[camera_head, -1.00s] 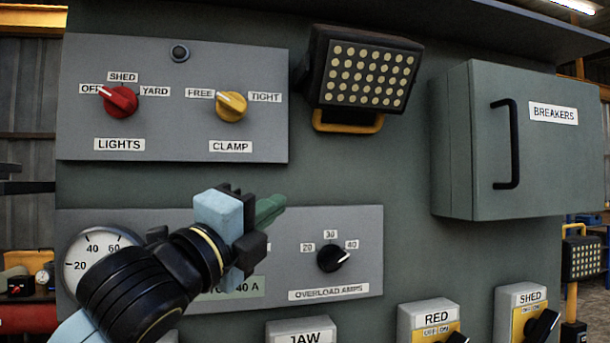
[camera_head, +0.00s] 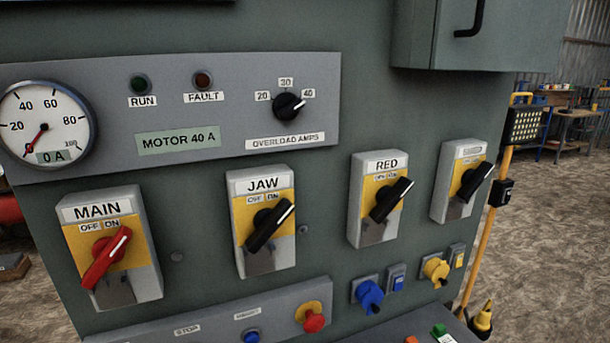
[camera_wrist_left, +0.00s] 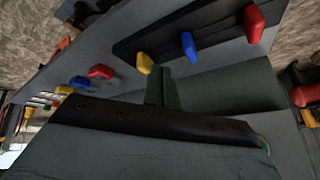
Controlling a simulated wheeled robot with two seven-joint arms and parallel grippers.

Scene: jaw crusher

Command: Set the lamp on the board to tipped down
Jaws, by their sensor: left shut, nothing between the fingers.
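The lamp on the board is out of the head view now; earlier it showed high on the board as a dark box with a grid of pale dots and a yellow handle below. I cannot make it out in the left wrist view. My left gripper (camera_wrist_left: 162,88) shows there as narrow green fingers, shut and empty, with a dark edge of a grey-green surface below them in the picture. It is not in the head view. My right gripper is in neither view.
The head view shows the board's lower part: MAIN (camera_head: 108,257), JAW (camera_head: 268,222) and RED (camera_head: 389,200) switches, an overload dial (camera_head: 288,106) and a gauge (camera_head: 42,124). A stand lamp (camera_head: 524,126) is at right. The wrist view shows several coloured knobs (camera_wrist_left: 190,46).

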